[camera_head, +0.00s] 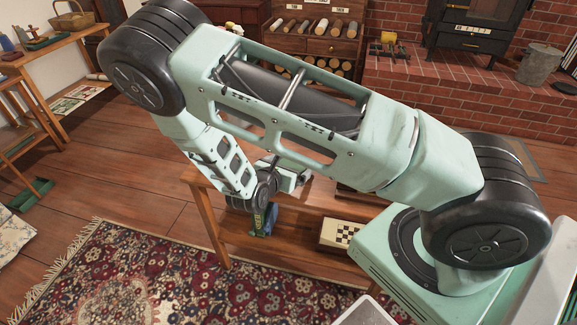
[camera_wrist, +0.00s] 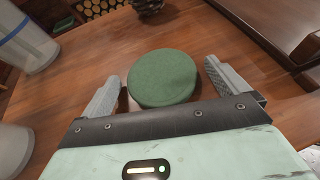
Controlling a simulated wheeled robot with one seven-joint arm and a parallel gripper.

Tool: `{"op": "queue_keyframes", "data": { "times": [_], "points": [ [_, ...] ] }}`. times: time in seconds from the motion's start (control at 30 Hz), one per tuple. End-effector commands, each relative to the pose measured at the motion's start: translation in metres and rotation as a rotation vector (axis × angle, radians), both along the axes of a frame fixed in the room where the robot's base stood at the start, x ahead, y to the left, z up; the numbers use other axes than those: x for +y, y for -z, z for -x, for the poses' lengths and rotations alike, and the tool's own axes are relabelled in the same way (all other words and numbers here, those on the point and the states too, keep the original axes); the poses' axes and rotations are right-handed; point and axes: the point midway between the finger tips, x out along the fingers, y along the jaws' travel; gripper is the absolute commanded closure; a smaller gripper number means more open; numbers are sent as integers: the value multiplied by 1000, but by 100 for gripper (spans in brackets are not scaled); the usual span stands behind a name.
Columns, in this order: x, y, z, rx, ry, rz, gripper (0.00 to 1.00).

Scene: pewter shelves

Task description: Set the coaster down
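A round green coaster (camera_wrist: 162,78) shows in the wrist view, between the two fingers of my gripper (camera_wrist: 163,70). The fingers are spread, and a narrow gap shows on each side between finger and coaster. The coaster looks flat-topped, and the wooden surface (camera_wrist: 75,78) lies around and below it. Whether its underside rests on something is hidden. In the head view my gripper (camera_head: 290,178) is small, over the wooden table behind my arm, and the coaster cannot be made out there.
Pale containers (camera_wrist: 28,42) stand at the left. A dark wooden box edge (camera_wrist: 275,30) is at the right. A checkered board (camera_head: 338,234) lies on the lower shelf.

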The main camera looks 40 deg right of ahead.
Motion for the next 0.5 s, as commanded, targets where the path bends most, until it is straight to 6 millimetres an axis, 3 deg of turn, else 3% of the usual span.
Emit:
{"op": "queue_keyframes", "data": {
  "times": [0.17,0.5],
  "points": [
    [6,-6,2,-1,-1,-2,1],
    [63,-33,28,-2,-3,-2,1]
  ]
}}
